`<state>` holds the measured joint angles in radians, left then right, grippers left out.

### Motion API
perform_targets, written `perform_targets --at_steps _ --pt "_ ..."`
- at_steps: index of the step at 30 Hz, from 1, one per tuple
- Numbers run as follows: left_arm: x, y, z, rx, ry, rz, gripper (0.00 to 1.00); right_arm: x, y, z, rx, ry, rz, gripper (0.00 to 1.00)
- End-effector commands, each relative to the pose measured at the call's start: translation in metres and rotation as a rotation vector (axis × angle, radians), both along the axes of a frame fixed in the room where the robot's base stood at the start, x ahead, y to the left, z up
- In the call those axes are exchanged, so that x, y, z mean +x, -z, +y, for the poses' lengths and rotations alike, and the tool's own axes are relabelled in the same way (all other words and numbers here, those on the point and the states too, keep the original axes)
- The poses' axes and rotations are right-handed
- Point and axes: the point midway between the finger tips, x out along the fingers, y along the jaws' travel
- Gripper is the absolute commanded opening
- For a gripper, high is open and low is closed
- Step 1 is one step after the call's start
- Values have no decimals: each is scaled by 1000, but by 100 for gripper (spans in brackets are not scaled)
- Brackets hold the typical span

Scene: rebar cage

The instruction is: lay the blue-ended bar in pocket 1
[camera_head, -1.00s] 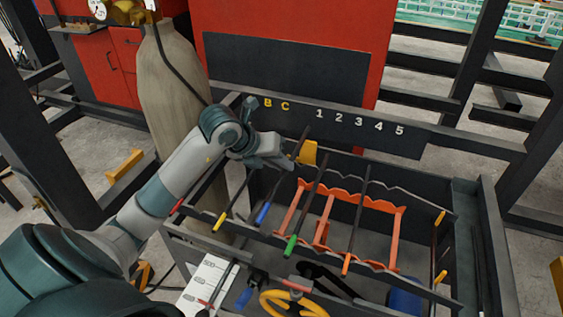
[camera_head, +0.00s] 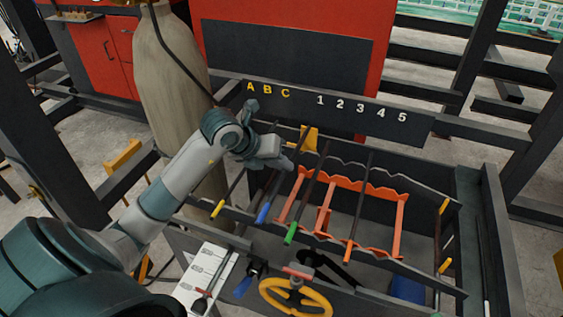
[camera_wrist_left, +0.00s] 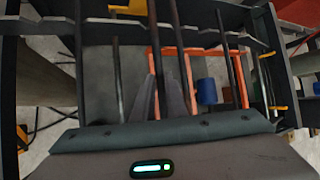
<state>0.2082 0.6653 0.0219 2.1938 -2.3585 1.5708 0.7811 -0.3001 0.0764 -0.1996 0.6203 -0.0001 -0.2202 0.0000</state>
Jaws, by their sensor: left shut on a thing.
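The blue-ended bar (camera_head: 263,212) slants from its blue end near the front of the frame up toward the number board. My left gripper (camera_head: 284,163) is shut on it partway along. Its fingers (camera_wrist_left: 163,86) also show in the left wrist view, with dark bars running away past them. The orange rack (camera_head: 340,180) lies to the right of the held bar. The digit 1 (camera_head: 320,101) marks a place on the board beyond the bars. Whether the held bar touches a pocket cannot be told. My right gripper is not in view.
A green-ended bar (camera_head: 290,234) lies just right of the held bar; an orange-ended bar (camera_head: 349,243) is further right. A yellow-ended bar (camera_head: 217,208) is to the left. A yellow handwheel (camera_head: 296,292) stands at the front.

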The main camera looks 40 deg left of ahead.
Motion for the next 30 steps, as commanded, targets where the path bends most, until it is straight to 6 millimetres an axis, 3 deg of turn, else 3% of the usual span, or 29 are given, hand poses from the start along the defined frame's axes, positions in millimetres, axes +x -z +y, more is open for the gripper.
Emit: perform_targets --at_steps 18,30 --pt "0 33 0 0 0 -2 0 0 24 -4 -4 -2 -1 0" --pt "1 38 0 0 -1 -3 0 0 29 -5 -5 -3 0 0"
